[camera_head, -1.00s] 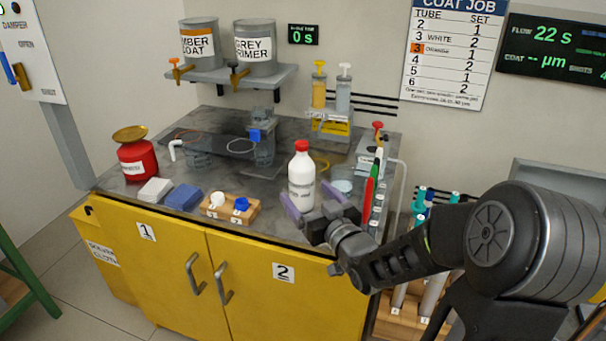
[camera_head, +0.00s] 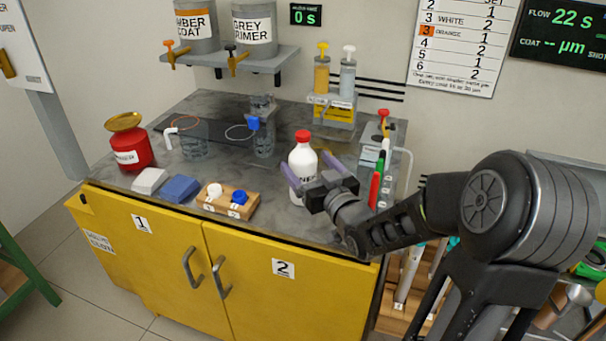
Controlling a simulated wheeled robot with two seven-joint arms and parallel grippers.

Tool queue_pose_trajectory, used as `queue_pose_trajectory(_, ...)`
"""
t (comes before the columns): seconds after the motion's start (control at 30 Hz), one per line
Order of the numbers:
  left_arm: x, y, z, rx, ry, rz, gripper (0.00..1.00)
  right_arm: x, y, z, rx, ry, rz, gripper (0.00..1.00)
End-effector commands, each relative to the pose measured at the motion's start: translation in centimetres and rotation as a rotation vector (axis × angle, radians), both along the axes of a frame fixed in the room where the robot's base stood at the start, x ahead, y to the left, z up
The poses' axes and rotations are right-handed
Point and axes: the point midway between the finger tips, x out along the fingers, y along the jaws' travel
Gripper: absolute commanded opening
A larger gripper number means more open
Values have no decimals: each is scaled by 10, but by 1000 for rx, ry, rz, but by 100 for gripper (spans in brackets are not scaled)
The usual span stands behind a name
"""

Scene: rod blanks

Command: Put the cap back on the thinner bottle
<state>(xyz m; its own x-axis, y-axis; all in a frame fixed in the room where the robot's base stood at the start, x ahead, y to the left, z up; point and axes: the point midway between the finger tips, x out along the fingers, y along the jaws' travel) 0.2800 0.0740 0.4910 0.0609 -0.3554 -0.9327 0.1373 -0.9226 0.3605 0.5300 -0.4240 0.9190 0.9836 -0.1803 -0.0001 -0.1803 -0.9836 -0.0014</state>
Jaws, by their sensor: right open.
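The thinner bottle (camera_head: 300,160) is white and stands upright near the front of the bench, its label partly hidden. A red cap (camera_head: 303,136) sits on its top; I cannot tell how tightly. My right gripper (camera_head: 312,172) is open, with one purple finger on the left front side of the bottle and the other to its right. The fingers are below the cap, beside the bottle's body. I cannot tell whether they touch it. My left gripper is not in view.
To the left are a wooden block (camera_head: 228,203) with white and blue caps, a blue pad (camera_head: 180,189), a white pad (camera_head: 149,181) and a red can (camera_head: 131,152). Glass beakers and a syringe stand (camera_head: 333,110) are behind. Red and green pens (camera_head: 376,186) stand close on the right.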

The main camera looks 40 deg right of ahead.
Motion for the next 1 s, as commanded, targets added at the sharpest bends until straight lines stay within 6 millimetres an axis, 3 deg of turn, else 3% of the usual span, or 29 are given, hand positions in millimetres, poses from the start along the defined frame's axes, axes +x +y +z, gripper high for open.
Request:
queue_pose_trajectory(0.37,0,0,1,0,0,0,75,5,0,0,0,1,1,84)
queue_pose_trajectory(0.77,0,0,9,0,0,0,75,51,-8,1,0,0,1,84)
queue_pose_trajectory(1.0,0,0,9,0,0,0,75,55,-9,1,0,0,0,84)
